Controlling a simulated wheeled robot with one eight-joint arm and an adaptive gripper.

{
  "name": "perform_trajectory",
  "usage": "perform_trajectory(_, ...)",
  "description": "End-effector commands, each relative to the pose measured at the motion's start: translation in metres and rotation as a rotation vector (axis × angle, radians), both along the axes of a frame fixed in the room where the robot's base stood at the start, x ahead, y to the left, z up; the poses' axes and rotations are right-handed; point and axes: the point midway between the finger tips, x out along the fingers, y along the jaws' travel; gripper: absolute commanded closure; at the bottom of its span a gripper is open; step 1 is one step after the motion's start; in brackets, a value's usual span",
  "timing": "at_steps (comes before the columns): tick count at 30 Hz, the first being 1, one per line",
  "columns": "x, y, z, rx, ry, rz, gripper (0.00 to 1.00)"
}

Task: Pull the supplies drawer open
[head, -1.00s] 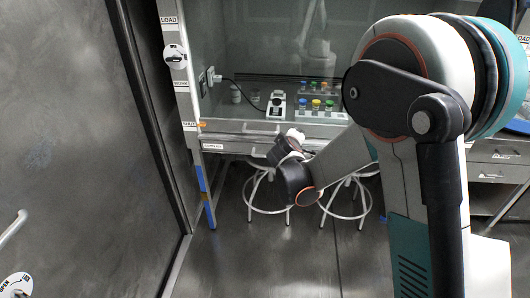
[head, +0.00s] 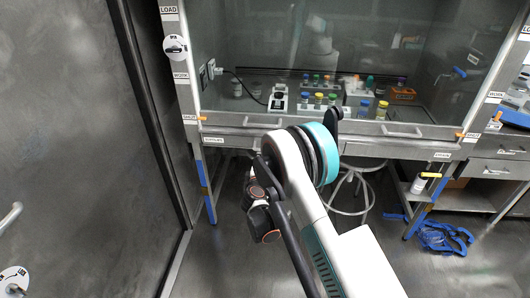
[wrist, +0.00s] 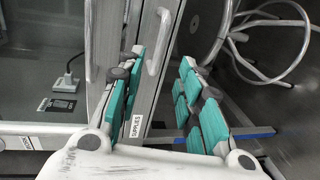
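The supplies drawer is the grey front under the hood's work surface. Its label (head: 213,139) shows at the left end in the head view, and the label (wrist: 137,126) also shows upside-slanted in the wrist view. Its pale bar handle (wrist: 158,42) stands out from the front in the wrist view; in the head view my arm covers that part. My gripper (wrist: 161,60) is open, with teal-padded fingers spread to either side of the handle's line in the wrist view. Nothing is held. I cannot tell how close the fingertips are to the handle. The drawer looks shut.
The hood's glass sash with handles (head: 402,131) is above the drawer. Bottles and racks (head: 320,101) stand inside. A stool (head: 350,195) stands below, and blue straps (head: 440,238) lie on the floor at right.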

Motion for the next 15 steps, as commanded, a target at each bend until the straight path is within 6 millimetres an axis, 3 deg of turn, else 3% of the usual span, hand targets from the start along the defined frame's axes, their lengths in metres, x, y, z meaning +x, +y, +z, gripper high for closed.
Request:
perform_trajectory(9, 0.063, -0.003, -0.016, 0.002, 0.000, -0.001, 0.67)
perform_trajectory(15, 0.093, -0.004, -0.022, 0.001, 0.001, -0.001, 0.67)
